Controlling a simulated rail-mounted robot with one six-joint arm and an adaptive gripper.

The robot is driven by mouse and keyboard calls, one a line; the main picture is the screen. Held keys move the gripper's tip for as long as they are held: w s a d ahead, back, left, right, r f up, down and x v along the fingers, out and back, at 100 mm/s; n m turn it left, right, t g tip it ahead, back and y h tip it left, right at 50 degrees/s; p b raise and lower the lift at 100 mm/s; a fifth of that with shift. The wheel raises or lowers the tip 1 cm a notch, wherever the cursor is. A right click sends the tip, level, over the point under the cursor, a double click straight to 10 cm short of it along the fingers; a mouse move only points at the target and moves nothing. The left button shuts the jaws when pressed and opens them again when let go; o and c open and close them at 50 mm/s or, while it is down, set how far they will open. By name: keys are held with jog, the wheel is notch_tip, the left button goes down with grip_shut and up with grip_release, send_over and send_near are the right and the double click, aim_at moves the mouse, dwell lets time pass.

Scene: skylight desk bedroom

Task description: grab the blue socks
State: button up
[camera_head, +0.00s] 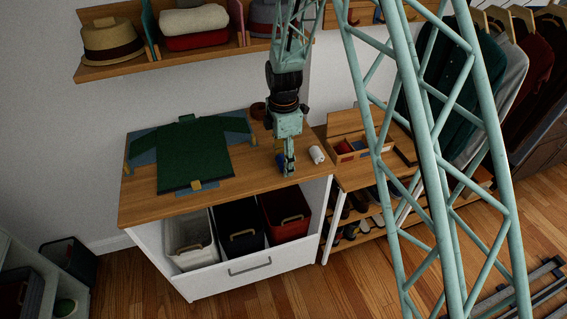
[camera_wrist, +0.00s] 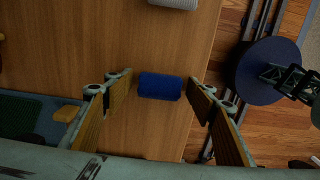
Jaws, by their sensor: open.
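The blue socks (camera_wrist: 160,86) are a small rolled bundle on the wooden desk top, in the middle of the wrist view. My gripper (camera_wrist: 159,87) is open, with one wood-toned finger on each side of the bundle and a small gap visible on both sides. In the head view my gripper (camera_head: 288,168) points down over the right part of the desk top (camera_head: 245,185). There the socks are mostly hidden behind it, with only a bit of blue showing. I cannot tell the exact height of the fingertips above the wood.
A white roll (camera_head: 317,154) lies right of my gripper. A green garment (camera_head: 195,155) lies spread on a blue folding board to the left. A wooden box (camera_head: 362,148) stands on the lower bench to the right. Open bins (camera_head: 285,212) sit in the drawer below.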

jog(key=c, duration=0.8)
jog(key=shift+r, duration=0.2)
jog(key=shift+r, duration=1.5)
jog(key=shift+s+r, duration=0.1)
jog(key=shift+s, duration=0.05)
jog(key=s+d, duration=0.2)
jog(key=s, duration=0.3)
jog(key=s+d+r, duration=0.1)
jog(key=s, duration=0.3)
jog(key=s+d, duration=0.2)
jog(key=s, duration=0.3)
jog(key=shift+s+d+r, duration=0.2)
jog(key=shift+s+d, duration=0.1)
jog(key=shift+w, duration=0.15)
